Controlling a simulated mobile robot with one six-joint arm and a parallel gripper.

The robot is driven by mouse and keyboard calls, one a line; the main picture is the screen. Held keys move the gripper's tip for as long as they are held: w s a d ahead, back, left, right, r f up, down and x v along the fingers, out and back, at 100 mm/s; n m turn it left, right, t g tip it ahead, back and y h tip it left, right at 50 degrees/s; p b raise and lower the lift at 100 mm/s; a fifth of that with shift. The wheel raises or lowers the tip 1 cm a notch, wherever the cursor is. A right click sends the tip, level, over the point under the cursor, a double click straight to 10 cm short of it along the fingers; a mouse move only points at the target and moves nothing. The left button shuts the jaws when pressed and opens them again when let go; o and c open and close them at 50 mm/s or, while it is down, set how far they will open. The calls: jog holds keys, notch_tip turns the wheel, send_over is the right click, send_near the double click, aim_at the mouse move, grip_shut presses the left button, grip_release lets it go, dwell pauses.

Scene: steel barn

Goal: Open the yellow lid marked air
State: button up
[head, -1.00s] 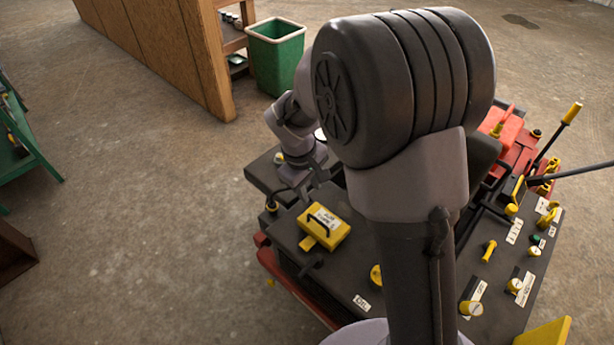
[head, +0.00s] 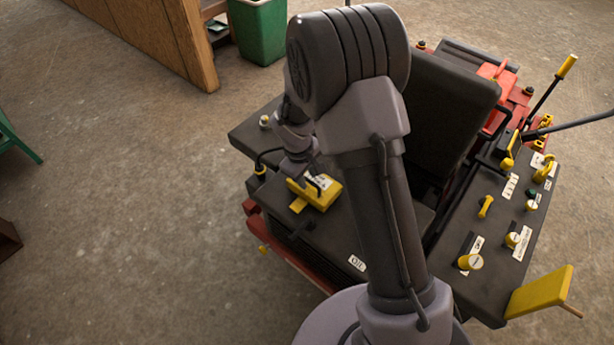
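The yellow lid (head: 325,197) is a small box-like cover with a dark handle and a white label, on the dark top of the machine's left part. The label's writing is too small to read, and the lid looks closed. My gripper (head: 299,178) points down at the lid's upper left edge, very close to the handle. I cannot tell whether it touches. My arm hides part of the gripper, and its fingers are too small and dark to show whether they are open or shut.
A black seat (head: 440,110) stands behind my arm. At right is a dark console (head: 480,240) with yellow knobs and levers, and a yellow panel (head: 540,292) juts from its front corner. A green bin (head: 258,30) and wooden panel (head: 150,35) stand behind.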

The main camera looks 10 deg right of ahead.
grip_shut()
dwell(1.3)
